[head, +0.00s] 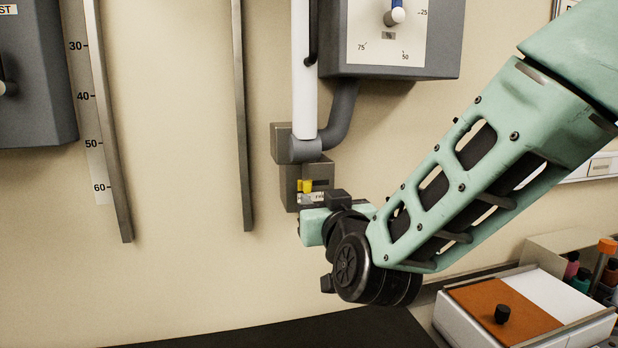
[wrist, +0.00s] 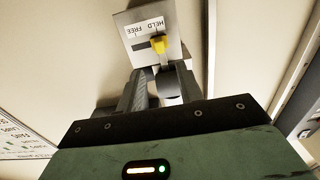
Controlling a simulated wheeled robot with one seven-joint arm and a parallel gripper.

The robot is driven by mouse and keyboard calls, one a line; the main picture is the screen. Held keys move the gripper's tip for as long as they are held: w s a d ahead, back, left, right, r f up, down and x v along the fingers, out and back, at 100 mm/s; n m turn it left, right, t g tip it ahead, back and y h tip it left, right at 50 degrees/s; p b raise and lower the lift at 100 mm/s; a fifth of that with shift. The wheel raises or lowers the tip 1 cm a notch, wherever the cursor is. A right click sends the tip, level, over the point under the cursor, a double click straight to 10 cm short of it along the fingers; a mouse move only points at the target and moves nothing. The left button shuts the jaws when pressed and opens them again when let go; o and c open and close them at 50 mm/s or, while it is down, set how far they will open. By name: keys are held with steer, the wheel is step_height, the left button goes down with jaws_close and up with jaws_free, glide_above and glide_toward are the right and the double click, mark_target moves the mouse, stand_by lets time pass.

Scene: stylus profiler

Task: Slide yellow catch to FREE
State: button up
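The yellow catch (head: 305,185) sits at the left of a dark slot on a grey block (head: 289,190) on the wall. In the wrist view the catch (wrist: 158,44) is at the HELD end of the slot, and the dark slot (wrist: 140,47) runs left under the FREE label; the lettering is upside down there. In the head view the fingertips are hard to make out behind my wrist.
A white tube (head: 304,70) and a grey bent pipe (head: 340,115) come down above the block. A grey dial box (head: 445,40) hangs at upper right. Metal rails (head: 242,110) run down the wall at left. A lidded box (head: 470,335) stands at lower right.

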mark_target(308, 186)
steer(key=p+x, duration=0.3)
steer(key=x, duration=0.6)
